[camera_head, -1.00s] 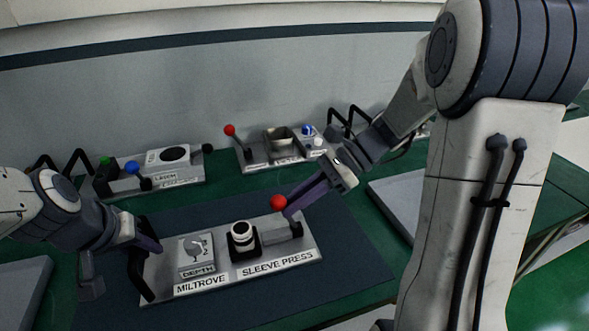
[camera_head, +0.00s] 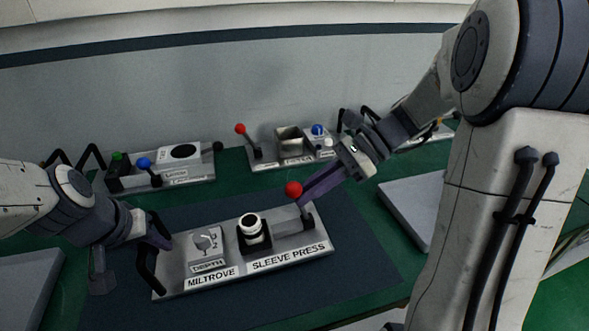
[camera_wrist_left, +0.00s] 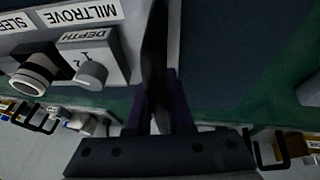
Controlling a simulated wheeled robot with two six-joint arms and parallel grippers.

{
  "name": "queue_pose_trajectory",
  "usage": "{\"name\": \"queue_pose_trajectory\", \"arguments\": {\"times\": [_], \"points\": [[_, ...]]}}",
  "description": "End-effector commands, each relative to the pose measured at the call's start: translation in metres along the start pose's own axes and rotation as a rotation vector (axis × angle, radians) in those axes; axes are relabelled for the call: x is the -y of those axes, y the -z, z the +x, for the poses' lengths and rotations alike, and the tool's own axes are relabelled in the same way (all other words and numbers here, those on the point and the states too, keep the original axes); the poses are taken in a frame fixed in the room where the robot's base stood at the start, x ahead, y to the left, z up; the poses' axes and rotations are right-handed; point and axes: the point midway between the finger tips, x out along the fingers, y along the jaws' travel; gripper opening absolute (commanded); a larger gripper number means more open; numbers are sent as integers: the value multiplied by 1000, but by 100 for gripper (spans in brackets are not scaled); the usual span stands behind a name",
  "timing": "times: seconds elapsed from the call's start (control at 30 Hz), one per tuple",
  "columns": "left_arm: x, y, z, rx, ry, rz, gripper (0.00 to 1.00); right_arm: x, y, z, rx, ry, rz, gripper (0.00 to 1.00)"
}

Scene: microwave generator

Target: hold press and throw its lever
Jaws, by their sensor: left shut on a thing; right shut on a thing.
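The sleeve press (camera_head: 240,262) is a grey base plate lying on a dark mat, labelled MILTROVE, DEPTH and SLEEVE PRESS. It carries a depth dial (camera_head: 207,242), a black-and-white cylinder (camera_head: 252,230) and a lever with a red ball (camera_head: 293,189). A black handle (camera_head: 147,272) stands at its left end. My left gripper (camera_head: 158,240) is shut on this handle; in the left wrist view the handle (camera_wrist_left: 155,60) runs between the fingers (camera_wrist_left: 162,115). My right gripper (camera_head: 304,196) is shut on the red-ball lever. Its fingers partly hide the lever's shaft.
Behind stand a unit with green and blue knobs (camera_head: 165,172) and a tester with a red-ball lever (camera_head: 290,152). Grey slabs lie at the left (camera_head: 25,290) and right (camera_head: 410,205). The front of the dark mat (camera_head: 360,275) is clear.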

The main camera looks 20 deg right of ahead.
Motion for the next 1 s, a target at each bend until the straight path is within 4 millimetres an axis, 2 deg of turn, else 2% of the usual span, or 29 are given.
{"name": "queue_pose_trajectory", "arguments": {"times": [0.13,0.53,0.63,0.77,1.0], "points": [[0,-4,2,12,0,0,0,1,-5,-9,0,4,-3,0],[0,-4,2,10,0,0,0,0,-7,-13,0,3,-1,0],[0,-3,2,10,0,0,0,1,-6,-19,-1,5,-2,0],[0,-3,2,9,0,0,0,1,-6,-40,-3,8,-1,0],[1,-3,1,7,1,0,0,1,-6,-92,-4,7,0,0]]}}
